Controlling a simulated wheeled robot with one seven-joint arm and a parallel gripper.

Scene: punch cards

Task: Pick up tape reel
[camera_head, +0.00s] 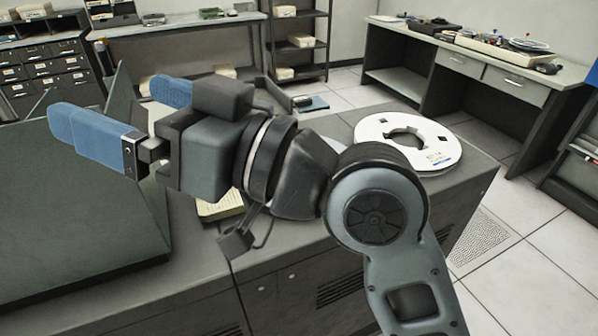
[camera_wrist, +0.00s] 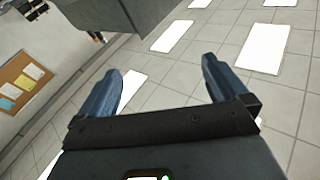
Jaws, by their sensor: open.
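The tape reel (camera_head: 432,138) is a flat white disc with a dark central opening and a label with small print and a blue strip. It lies flat on the grey cabinet top at the right, partly behind my arm's elbow joint in the head view. My gripper (camera_head: 115,115) is at the left of the head view, raised above the cabinet top, well apart from the reel, with its blue fingers pointing left. Its two blue fingers also show spread with nothing between them in the wrist view (camera_wrist: 160,85). The reel is not visible in the wrist view.
A dark angled panel (camera_head: 75,200) stands on the left of the cabinet top (camera_head: 290,247). A yellowish card stack (camera_head: 222,207) and a small dark item with a cable (camera_head: 238,242) lie below my wrist. A desk (camera_head: 480,70) with clutter stands behind right; open floor lies between.

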